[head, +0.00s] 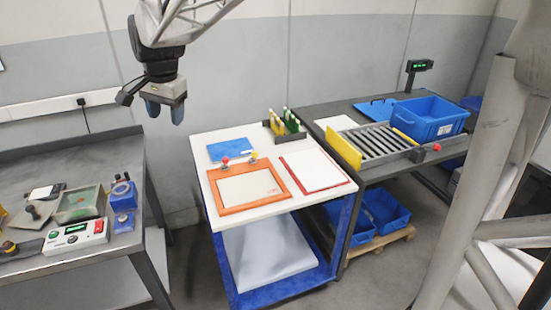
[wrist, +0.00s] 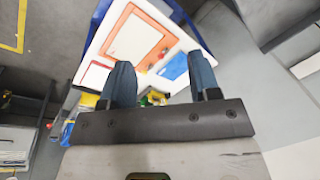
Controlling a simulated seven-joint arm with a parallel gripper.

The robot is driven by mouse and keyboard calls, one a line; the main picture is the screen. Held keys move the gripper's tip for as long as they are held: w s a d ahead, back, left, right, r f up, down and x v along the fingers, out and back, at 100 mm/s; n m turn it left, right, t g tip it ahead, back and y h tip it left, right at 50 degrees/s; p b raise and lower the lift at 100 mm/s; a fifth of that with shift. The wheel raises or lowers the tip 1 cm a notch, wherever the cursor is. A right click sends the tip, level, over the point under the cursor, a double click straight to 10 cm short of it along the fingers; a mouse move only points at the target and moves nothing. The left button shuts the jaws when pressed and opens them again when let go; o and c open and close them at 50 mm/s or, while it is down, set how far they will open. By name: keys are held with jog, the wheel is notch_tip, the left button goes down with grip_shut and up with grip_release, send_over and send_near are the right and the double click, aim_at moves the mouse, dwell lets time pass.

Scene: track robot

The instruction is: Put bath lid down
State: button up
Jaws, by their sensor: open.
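A small bath (head: 80,203) with a greenish see-through top stands on the grey bench at the left in the head view. I cannot tell for sure whether that top is its lid or whether it is raised. My gripper (head: 165,112) hangs high in the air, to the right of and above the bath, well apart from it. Its two blue-grey fingers point down, spread open with nothing between them. In the wrist view the open gripper (wrist: 158,62) faces the white table, and I cannot make out the bath there.
A control box (head: 75,236) with a red switch stands in front of the bath, and a blue device (head: 123,202) to its right. The white table (head: 222,192) carries an orange frame (head: 248,207). A roller rack (head: 378,142) and blue crate (head: 430,117) stand farther right.

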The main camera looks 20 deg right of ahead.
jog(key=s+d+f+n, duration=0.2)
jog(key=s+d, duration=0.4)
jog(key=s, duration=0.5)
jog(key=s+d+f+n, duration=0.3)
jog(key=s+d, duration=0.3)
jog(key=s, duration=0.5)
jog(key=s+d+f+n+h, duration=0.1)
jog(key=s+d+f, duration=0.3)
jog(key=s, duration=0.7)
jog(key=d+n, duration=0.1)
jog(key=d, duration=0.1)
jog(key=shift+s+d+f+t, duration=0.2)
jog(key=shift+s+d+t, duration=0.1)
jog(key=shift+t, duration=0.1)
